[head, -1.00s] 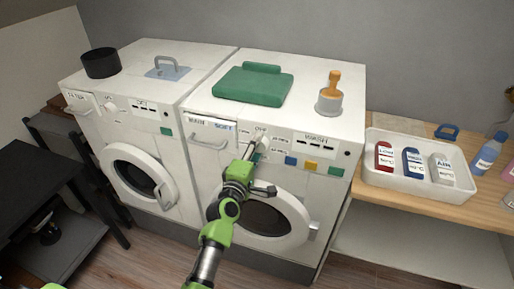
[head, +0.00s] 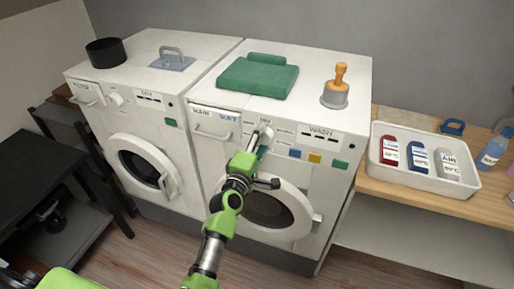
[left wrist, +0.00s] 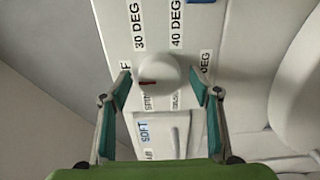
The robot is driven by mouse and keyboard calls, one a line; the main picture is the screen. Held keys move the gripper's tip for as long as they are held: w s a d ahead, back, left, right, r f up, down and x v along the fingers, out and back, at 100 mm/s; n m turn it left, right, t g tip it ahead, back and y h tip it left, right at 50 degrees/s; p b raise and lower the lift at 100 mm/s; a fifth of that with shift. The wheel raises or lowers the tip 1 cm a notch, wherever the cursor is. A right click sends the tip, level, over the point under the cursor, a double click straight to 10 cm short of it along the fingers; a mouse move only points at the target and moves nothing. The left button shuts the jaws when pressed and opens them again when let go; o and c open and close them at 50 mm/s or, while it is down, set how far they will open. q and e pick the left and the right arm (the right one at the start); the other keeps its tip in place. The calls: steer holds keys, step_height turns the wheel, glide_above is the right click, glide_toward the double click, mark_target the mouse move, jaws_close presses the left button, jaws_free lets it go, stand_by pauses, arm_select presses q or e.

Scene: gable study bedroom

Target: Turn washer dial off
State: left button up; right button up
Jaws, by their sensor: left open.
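The washer (head: 330,172) is the right-hand white machine, marked WASH. Its dial (head: 267,132) is a white knob high on the front panel, and it also shows in the left wrist view (left wrist: 158,71). A dark red mark sits on the left part of the knob in that view. Labels around it include 30 DEG, 40 DEG and one partly hidden, ending in F. My left gripper (head: 260,146) is open at the dial; in the left wrist view its fingertips (left wrist: 163,84) stand either side of the knob, with visible gaps. My right gripper is not in view.
The dryer (head: 150,120) stands to the left. The washer's round door (head: 265,208) lies below the gripper.

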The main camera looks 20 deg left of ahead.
arm_select(q)
steer(key=s, duration=1.1)
steer(key=shift+s+a, duration=0.2)
steer(key=shift+s, duration=0.2)
steer(key=s+d+f+m+g+b, duration=0.1)
steer(key=s+d+f+m+g, duration=0.3)
steer(key=f, duration=0.9)
steer(key=s+a+f+m+g+h+b, duration=0.1)
steer(key=s+f+m+g, duration=0.3)
steer(key=f, duration=1)
steer(key=s+d+f+m+g+b, duration=0.15)
steer(key=s+f, duration=0.45)
steer(key=f, duration=0.7)
steer(key=s+a+f+m+g, duration=0.2)
steer(key=s+f, duration=0.5)
steer(key=s, duration=0.4)
steer(key=s+a+f+m+g+y+b, duration=0.1)
steer(key=s+a+f+m+g, duration=0.2)
steer(key=s+f+m, duration=0.2)
steer(key=s+a+f+m+g+b, duration=0.1)
steer(key=s+f+m, duration=0.3)
steer(key=s+f, duration=0.6)
steer(key=s+a+g, duration=0.1)
steer(key=s, duration=0.7)
steer(key=shift+s+a+f+y, duration=0.2)
steer(key=shift+a+f+y, duration=0.1)
steer(key=shift+a, duration=0.05)
steer(key=shift+g, duration=0.25)
